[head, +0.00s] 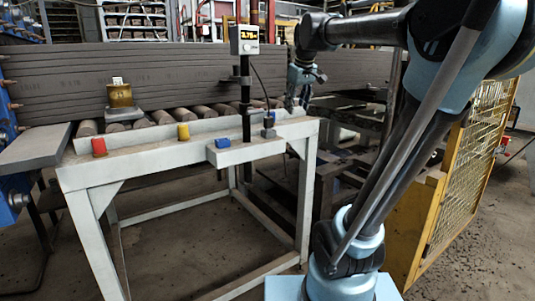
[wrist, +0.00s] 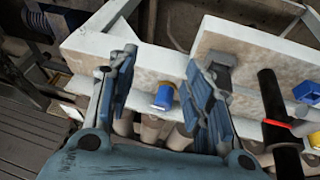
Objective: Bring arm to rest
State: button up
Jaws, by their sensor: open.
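My gripper (head: 297,98) hangs from my arm at the right of the head view, above the right end of the white table (head: 190,150). In the wrist view my gripper (wrist: 162,70) has its two fingers well apart, with nothing held between them. In the head view the red block (head: 99,147), the yellow block (head: 183,132) and the blue block (head: 222,143) stand along the table's front strip, apart from my gripper.
A black post with a display (head: 244,39) rises from the table, left of my gripper. A brass weight (head: 120,95) sits on a grey plate over the rollers (head: 160,117). A yellow mesh fence (head: 465,170) stands at the right.

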jog(key=s+d+f+m+t, duration=0.1)
jog(key=s+d+f+m, duration=0.4)
jog(key=f, duration=0.6)
jog(key=s+d+f+m+t, duration=0.15)
jog(key=s+d+f, duration=0.35)
jog(key=f, duration=0.5)
jog(key=s+a+f+g, duration=0.1)
jog(key=s+f+g, duration=0.1)
jog(key=s+f, duration=0.3)
jog(key=s+f+g, duration=0.3)
jog(key=s+f, duration=0.2)
jog(key=s, duration=0.6)
jog(key=shift+s+a+f+h, duration=0.25)
jog(key=shift+a+f+h, duration=0.1)
jog(key=shift+f+h, duration=0.05)
jog(key=shift+n, duration=0.25)
jog(key=shift+w+f, duration=0.2)
jog(key=shift+w, duration=0.3)
